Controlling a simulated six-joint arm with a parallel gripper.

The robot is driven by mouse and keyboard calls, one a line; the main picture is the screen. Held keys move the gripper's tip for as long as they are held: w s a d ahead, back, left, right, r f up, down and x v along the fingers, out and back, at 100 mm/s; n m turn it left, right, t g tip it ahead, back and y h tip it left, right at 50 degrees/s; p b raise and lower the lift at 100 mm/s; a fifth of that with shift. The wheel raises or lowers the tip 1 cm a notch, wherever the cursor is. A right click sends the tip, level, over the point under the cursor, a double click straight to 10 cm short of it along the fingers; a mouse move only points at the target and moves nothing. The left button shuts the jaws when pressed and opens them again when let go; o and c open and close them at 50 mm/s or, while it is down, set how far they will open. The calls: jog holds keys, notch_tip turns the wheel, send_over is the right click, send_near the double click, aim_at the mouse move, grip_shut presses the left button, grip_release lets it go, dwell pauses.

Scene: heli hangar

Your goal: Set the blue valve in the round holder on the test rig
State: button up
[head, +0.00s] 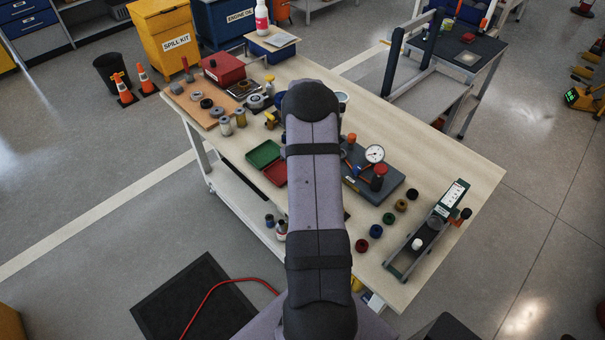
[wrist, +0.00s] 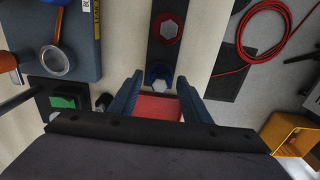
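In the wrist view, a blue valve (wrist: 159,77) with a pale hexagonal top sits upright on a dark strip. My gripper (wrist: 159,79) is open, with its two blue fingers on either side of the valve's near end and visible gaps between. In the head view my arm covers the gripper and this valve. A grey plate with a pressure gauge (head: 375,154), apparently the test rig (head: 394,180), stands right of my arm. I cannot make out its round holder clearly.
A red valve (wrist: 169,28) sits on the same strip farther on. A red coiled cable (wrist: 246,46) lies to its right and a yellow bin (wrist: 286,135) lower right. In the head view, several coloured round parts (head: 389,218) and a long metal fixture (head: 428,233) are at right.

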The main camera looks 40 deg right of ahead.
jog(key=shift+r, duration=0.15)
notch_tip(320, 180, up, 12)
jog(key=b, duration=0.2)
jog(key=shift+b, duration=0.35)
jog(key=shift+a, duration=0.15)
jog(key=s+a, duration=0.3)
jog(key=a, duration=1)
jog(key=s+a, duration=0.4)
jog(key=a, duration=0.9)
jog(key=s+a+f, duration=0.1)
jog(key=s+a, duration=0.5)
jog(key=s, duration=0.2)
jog(key=shift+s+a+f, duration=0.25)
jog(key=shift+a+f, duration=0.05)
jog(key=shift+a, duration=0.05)
